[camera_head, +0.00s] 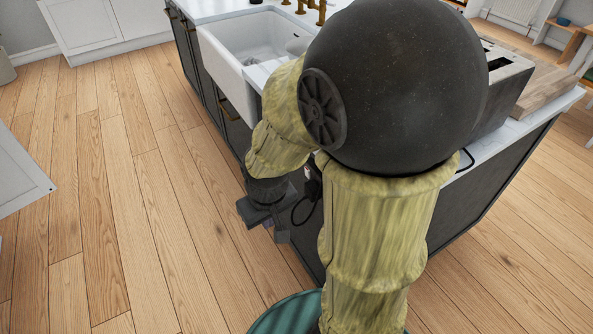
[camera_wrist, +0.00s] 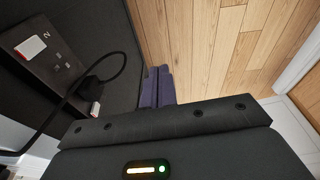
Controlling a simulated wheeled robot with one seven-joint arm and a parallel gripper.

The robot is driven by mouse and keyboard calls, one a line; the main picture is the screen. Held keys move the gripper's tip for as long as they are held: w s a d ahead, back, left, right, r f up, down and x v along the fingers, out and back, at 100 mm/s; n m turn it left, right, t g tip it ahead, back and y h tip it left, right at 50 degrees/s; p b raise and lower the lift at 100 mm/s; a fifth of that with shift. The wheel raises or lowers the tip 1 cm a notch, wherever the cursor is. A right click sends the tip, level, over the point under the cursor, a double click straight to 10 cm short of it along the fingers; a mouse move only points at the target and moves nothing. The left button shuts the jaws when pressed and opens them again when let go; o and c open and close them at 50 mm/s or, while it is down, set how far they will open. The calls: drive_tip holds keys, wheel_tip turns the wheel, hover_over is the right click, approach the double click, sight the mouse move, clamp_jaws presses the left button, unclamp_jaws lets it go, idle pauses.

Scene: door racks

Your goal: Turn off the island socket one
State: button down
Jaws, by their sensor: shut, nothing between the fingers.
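The island socket (camera_wrist: 45,66) is a dark double plate on the island's side panel, at the left of the wrist view. A white rocker switch (camera_wrist: 30,47) with a red mark sits at its upper end, near a "2". Another pale switch (camera_wrist: 95,109) shows at the lower end, partly hidden by a black plug (camera_wrist: 88,86) and cable. No "1" is readable. My gripper (camera_wrist: 157,76) is shut and empty, to the right of the plate and apart from it. In the head view my gripper (camera_head: 279,236) hangs beside the island; my arm hides most of the socket.
The island (camera_head: 490,185) has a white sink (camera_head: 245,50) and a toaster (camera_head: 500,85) on its worktop. The black cable (camera_head: 300,212) loops out beside my gripper. Open wooden floor (camera_head: 140,190) lies to the left of the island.

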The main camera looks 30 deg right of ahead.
drive_tip(key=w+d+r+n+g+h+p, duration=0.1)
drive_tip(key=w+n+h+p, duration=0.7)
drive_tip(key=n, duration=0.9)
drive_tip(key=w+r+h, duration=0.1)
drive_tip(key=w+h, duration=0.1)
drive_tip(key=w, duration=0.1)
drive_tip(key=shift+w+d+g, duration=0.25)
drive_tip(key=shift+d+g, duration=0.1)
drive_tip(key=shift+g, duration=0.05)
approach(307, 174)
drive_tip(key=x, duration=0.5)
drive_tip(key=shift+f, duration=0.35)
drive_tip(key=shift+w+d, duration=0.1)
drive_tip(key=shift+d, duration=0.2)
